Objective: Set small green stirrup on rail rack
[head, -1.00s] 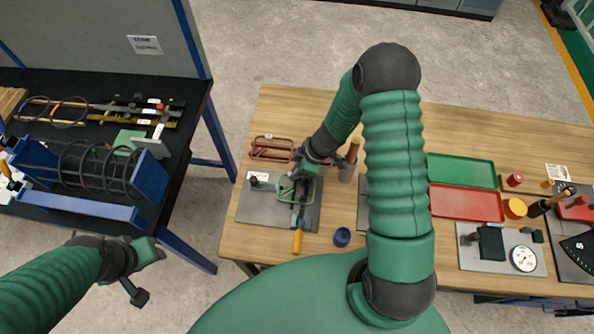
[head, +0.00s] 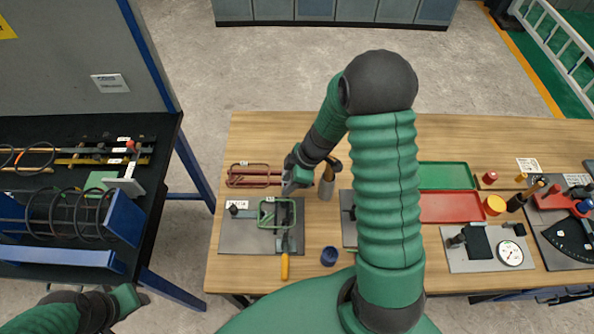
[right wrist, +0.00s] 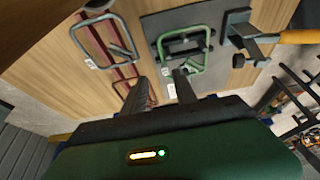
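The small green stirrup (head: 277,213) is a rectangular wire loop over the grey plate (head: 235,238) at the left of the wooden table. It also shows in the right wrist view (right wrist: 184,50), beyond the fingers. A dark red rail frame (head: 255,176), apparently the rail rack, lies just behind the plate; a grey wire loop (right wrist: 100,38) is on it in the right wrist view. My right gripper (head: 289,187) is between them. Its fingers (right wrist: 160,88) are apart with nothing visible between them. My left gripper (head: 122,302) is at lower left; its fingers are unclear.
A yellow-handled tool (head: 285,265) lies at the plate's front. A blue cup (head: 329,256) and a holder with tools (head: 326,187) stand to the right. Green (head: 446,175) and red (head: 450,206) trays lie farther right. A black bench (head: 165,150) with a rebar cage stands left.

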